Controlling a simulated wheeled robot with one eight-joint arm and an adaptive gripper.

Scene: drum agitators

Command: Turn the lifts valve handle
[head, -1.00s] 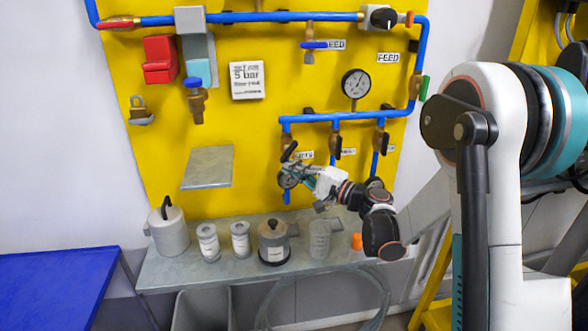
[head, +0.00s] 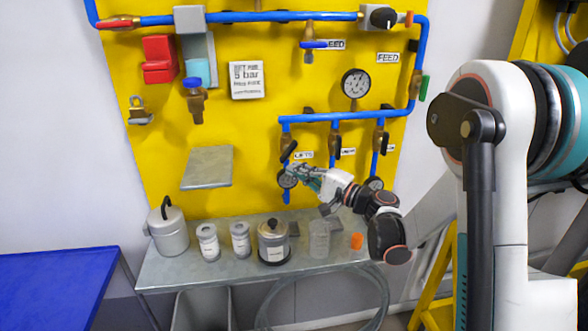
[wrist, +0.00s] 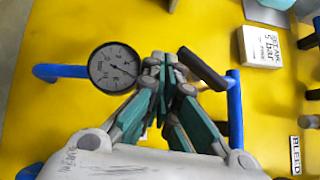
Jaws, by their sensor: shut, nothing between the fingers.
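The lifts valve is the leftmost of the three valves under the lower blue pipe, beside its small white label (head: 303,155). Its black lever handle (head: 289,150) is slanted across the vertical pipe. In the wrist view the handle (wrist: 203,70) lies just right of the fingertips, its far end close to them; I cannot tell if they touch. My gripper (head: 298,171) is shut and empty, just below the handle in the head view. It also shows in the wrist view (wrist: 163,66), with its teal fingers together.
A small gauge (wrist: 113,67) sits close beside the fingertips. Two more black valve handles (head: 335,146) are to the right. A metal shelf (head: 160,272) with canisters stands below. A tilted grey plate (head: 207,167) is to the left.

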